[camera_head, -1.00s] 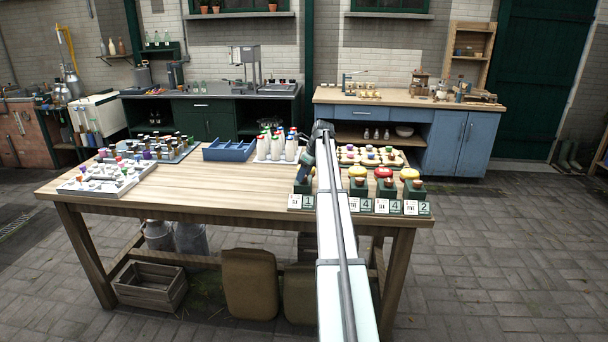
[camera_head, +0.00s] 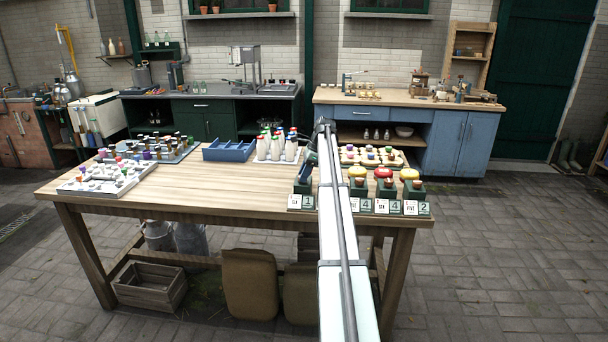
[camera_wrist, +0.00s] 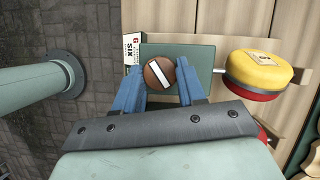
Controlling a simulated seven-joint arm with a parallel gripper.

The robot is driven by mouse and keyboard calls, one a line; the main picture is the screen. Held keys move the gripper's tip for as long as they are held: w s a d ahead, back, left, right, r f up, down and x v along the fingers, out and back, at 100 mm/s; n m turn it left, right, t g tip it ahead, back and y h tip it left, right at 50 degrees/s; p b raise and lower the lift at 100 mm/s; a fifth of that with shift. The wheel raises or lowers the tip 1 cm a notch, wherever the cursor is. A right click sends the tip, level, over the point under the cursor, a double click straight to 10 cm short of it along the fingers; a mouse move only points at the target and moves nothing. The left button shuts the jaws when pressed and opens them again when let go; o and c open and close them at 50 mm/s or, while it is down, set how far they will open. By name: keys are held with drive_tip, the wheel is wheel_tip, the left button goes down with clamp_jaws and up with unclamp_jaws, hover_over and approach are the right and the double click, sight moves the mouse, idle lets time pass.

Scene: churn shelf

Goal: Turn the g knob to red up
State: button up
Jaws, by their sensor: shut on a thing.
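The g knob (camera_wrist: 151,80) is a round brown knob with a white bar across its top. In the wrist view it sits on a dark green block (camera_wrist: 200,57) beside a card (camera_wrist: 133,52) reading G and SIX. The white bar runs diagonally from upper left to lower right. My gripper (camera_wrist: 160,72) is shut on the knob, with a blue finger on each side. A disc (camera_wrist: 262,70) joins the block by a thin rod. Its yellow face is up and red shows underneath. In the head view the leftmost block (camera_head: 302,187) shows beside my arm, which hides my fingers and the knob.
To the right stand more green blocks with knobs, cards and discs: yellow (camera_head: 357,171), red (camera_head: 383,173) and yellow (camera_head: 410,174). Behind them lies a tray (camera_head: 398,160) of small coloured pieces. White bottles (camera_head: 275,149) stand left of my arm. The table's front middle (camera_head: 210,195) is clear.

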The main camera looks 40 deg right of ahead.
drive_tip(key=n, duration=0.2)
drive_tip(key=n+g+y, duration=0.1)
drive_tip(key=n, duration=0.1)
drive_tip(key=shift+w+d+n+g, duration=0.15)
drive_tip(key=shift+w+n+g, duration=0.05)
drive_tip(key=shift+n+g, duration=0.7)
drive_tip(key=shift+n, duration=1.1)
drive_tip(key=o, duration=1)
drive_tip(key=shift+o, duration=0.2)
